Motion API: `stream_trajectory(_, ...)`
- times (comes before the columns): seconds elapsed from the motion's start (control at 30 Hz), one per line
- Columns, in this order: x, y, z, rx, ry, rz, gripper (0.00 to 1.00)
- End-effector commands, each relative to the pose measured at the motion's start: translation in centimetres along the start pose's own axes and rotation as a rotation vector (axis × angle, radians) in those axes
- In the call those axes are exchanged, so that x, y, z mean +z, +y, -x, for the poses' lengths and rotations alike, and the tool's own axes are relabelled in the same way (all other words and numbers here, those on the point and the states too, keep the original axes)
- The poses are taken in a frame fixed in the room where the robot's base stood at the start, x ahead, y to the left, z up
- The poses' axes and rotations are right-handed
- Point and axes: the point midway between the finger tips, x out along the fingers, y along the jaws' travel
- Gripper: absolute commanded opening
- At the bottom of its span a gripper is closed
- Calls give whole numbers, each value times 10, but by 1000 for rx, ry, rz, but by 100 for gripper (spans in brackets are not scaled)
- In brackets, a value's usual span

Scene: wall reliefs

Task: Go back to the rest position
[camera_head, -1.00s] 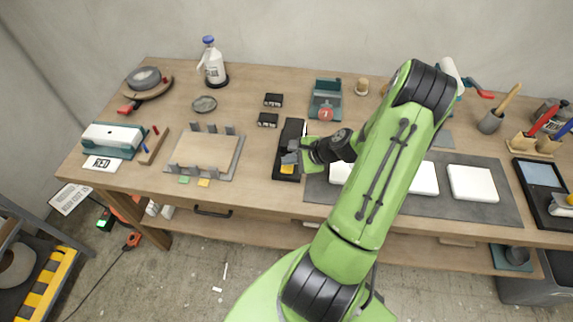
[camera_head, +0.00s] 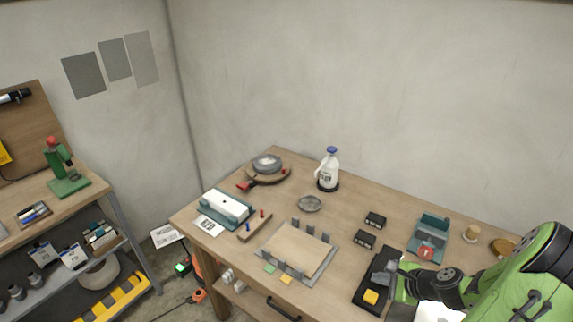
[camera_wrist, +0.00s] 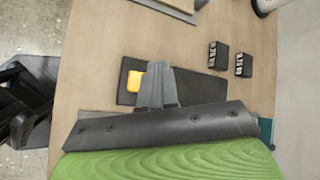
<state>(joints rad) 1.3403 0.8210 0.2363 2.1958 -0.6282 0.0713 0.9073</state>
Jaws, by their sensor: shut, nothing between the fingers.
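My gripper (camera_head: 384,268) is at the lower right of the head view, at the end of my green arm. It is shut and empty, above a black tray (camera_head: 366,291) on the workbench. In the wrist view its closed fingers (camera_wrist: 155,88) point over the same black tray (camera_wrist: 203,86). A yellow block (camera_head: 370,297) lies on the tray beside the fingers, and it also shows in the wrist view (camera_wrist: 134,82). I cannot tell how high the fingers are above the tray.
A teal bin (camera_head: 429,238) and two black boxes (camera_head: 376,219) stand near my gripper. A fixture plate (camera_head: 297,250), a white bottle (camera_head: 328,170) and a round pan (camera_head: 267,164) are further left on the workbench (camera_head: 345,208). A second bench (camera_head: 90,200) stands at far left.

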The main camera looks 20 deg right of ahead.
Motion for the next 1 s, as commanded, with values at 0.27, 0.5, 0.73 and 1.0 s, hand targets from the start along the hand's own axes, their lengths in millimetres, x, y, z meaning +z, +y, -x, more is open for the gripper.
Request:
stream_trajectory(0.27,84,-7,19,219,42,514,0)
stream_trajectory(0.5,204,15,85,446,101,1261,0)
stream_trajectory(0.73,272,65,170,473,118,1820,0)
stream_trajectory(1.0,280,99,211,433,83,2059,0)
